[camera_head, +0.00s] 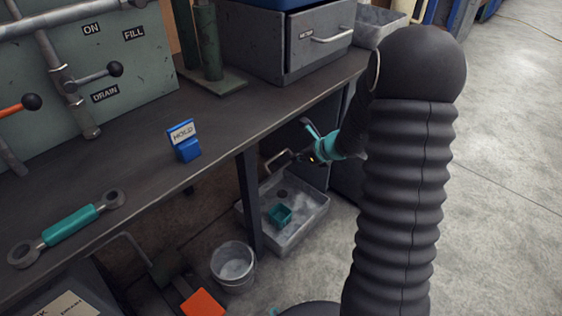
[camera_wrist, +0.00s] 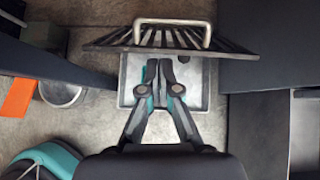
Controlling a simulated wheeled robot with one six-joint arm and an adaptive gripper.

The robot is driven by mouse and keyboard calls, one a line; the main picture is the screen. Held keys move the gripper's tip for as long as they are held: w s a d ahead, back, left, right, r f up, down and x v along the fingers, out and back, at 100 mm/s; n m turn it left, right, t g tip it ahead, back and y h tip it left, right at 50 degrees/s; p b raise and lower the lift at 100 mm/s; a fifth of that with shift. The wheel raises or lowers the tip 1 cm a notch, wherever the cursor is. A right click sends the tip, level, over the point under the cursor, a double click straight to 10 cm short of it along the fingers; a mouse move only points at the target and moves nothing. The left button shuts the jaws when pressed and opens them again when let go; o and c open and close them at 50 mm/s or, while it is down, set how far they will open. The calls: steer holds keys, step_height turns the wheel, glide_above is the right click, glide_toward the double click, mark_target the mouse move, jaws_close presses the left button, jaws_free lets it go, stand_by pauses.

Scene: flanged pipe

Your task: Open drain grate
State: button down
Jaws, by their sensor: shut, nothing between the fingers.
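The drain grate (camera_wrist: 150,45) is a dark barred panel with a pale loop handle (camera_wrist: 172,24). In the wrist view it appears raised and steeply tilted over the pale sink tray (camera_wrist: 198,90). The tray also shows under the bench in the head view (camera_head: 310,222), with a dark drain hole (camera_head: 282,194) uncovered. My gripper (camera_wrist: 160,66) is shut and empty, its fingertips in front of the grate's lower edge; I cannot tell if they touch. In the head view my gripper (camera_head: 309,157) is beside the handle (camera_head: 273,160), partly hidden by my arm.
The bench top (camera_head: 225,125) overhangs the tray. Open floor (camera_head: 505,180) lies to the right.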

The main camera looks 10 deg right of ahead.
mark_target(268, 170)
steer(key=shift+m, duration=0.5)
steer(key=x, duration=0.3)
steer(key=b+x, duration=0.1)
steer(key=x, duration=0.2)
steer(key=w+x, duration=0.1)
steer(key=x, duration=0.3)
steer(key=shift+d+r+b, duration=0.2)
steer(key=shift+d+b, duration=0.05)
steer(key=shift+b, duration=0.05)
